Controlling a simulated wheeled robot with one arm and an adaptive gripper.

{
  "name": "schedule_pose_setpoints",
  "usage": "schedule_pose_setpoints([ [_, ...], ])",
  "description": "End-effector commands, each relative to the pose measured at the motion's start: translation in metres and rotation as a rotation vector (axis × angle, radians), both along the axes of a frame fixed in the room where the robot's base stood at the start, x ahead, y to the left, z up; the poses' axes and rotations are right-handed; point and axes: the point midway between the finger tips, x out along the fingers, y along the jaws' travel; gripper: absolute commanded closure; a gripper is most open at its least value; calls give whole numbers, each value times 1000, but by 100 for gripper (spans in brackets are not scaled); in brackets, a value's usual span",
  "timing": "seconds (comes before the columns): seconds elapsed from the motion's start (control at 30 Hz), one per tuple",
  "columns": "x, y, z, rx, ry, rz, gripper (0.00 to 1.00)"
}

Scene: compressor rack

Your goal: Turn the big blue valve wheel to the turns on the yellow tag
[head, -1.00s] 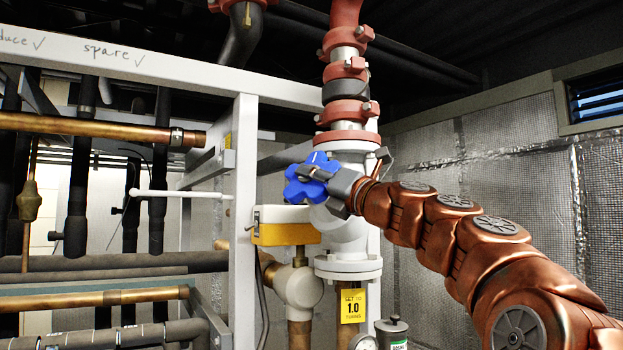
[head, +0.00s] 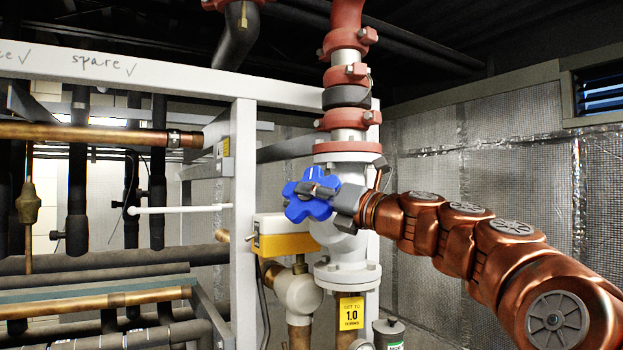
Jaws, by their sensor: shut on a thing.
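The blue valve wheel (head: 306,206) has rounded lobes and sits on the front of a white valve body (head: 346,240) in the head view. My gripper (head: 322,191) reaches in from the right and is shut on the wheel, with its dark fingers across the upper right part of it. The fingers and wrist hide some of the wheel's right side. The yellow tag (head: 351,313) hangs on the pipe below the valve and reads "SET TO 1.0 TURNS".
A yellow and white box (head: 283,240) sits left of and below the wheel. A white frame post (head: 243,200) stands farther left, with a thin white rod (head: 180,209) beside it. A grey canister (head: 388,333) stands below right. Insulated wall panels (head: 510,190) are behind my arm.

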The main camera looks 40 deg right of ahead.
Motion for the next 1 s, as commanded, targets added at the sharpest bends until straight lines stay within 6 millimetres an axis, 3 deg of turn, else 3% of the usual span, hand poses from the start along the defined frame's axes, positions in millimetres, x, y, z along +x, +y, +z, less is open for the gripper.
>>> schedule_pose_setpoints([
  [1.0,1,-2,-1,-105,236,159,100],
])
